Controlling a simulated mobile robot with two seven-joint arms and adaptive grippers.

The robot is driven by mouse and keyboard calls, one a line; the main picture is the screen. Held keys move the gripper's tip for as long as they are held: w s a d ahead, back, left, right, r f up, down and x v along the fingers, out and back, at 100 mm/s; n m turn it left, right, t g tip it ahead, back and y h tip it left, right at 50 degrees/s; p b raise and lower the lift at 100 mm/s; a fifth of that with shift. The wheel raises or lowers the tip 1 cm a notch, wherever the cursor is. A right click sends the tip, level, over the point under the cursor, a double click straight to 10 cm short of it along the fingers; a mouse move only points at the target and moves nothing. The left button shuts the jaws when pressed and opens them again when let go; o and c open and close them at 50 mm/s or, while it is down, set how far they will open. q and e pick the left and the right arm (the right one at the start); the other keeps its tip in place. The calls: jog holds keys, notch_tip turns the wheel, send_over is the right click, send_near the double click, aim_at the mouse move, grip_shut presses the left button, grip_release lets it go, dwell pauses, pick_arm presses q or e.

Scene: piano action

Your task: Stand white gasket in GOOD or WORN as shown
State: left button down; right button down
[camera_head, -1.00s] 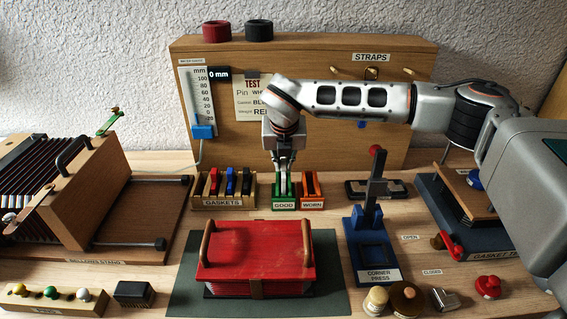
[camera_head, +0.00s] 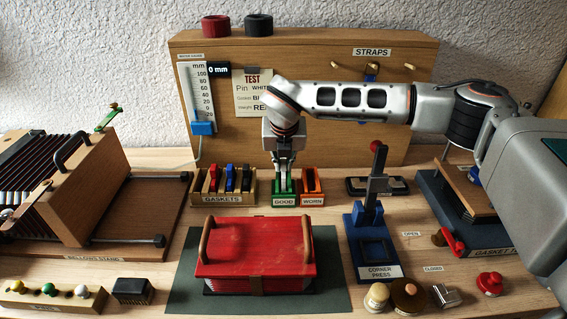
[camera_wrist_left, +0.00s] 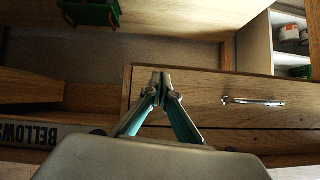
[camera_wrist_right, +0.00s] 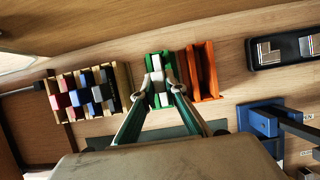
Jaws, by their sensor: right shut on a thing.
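The white gasket (camera_wrist_right: 156,64) is between the walls of the green GOOD holder (camera_wrist_right: 149,57) in the right wrist view. My right gripper (camera_wrist_right: 158,86) is shut on it, and the fingers hide part of it. In the head view my right gripper (camera_head: 284,182) reaches straight down into the GOOD holder (camera_head: 285,201). Whether the gasket touches the holder's floor cannot be told. The orange WORN holder (camera_head: 313,200) stands directly right of GOOD and looks empty. My left gripper (camera_wrist_left: 161,80) shows only in its own wrist view, with its fingertips together and nothing visible between them.
The GASKETS rack (camera_head: 222,200) with several coloured gaskets is just left of GOOD. The red bellows (camera_head: 255,247) is in front. The blue corner press (camera_head: 371,245) stands to the right. The TEST card (camera_head: 253,100) hangs behind, partly covered by my right arm.

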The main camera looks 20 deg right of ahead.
jog(key=shift+f, duration=0.65)
dwell(0.5)
jog(key=c, duration=2)
grip_release()
jog(key=shift+o, duration=0.5)
jog(key=shift+o, duration=0.9)
jog(key=shift+r, duration=0.1)
jog(key=shift+r+p, duration=1.8)
jog(key=shift+r, duration=1.9)
jog(key=shift+f, duration=0.1)
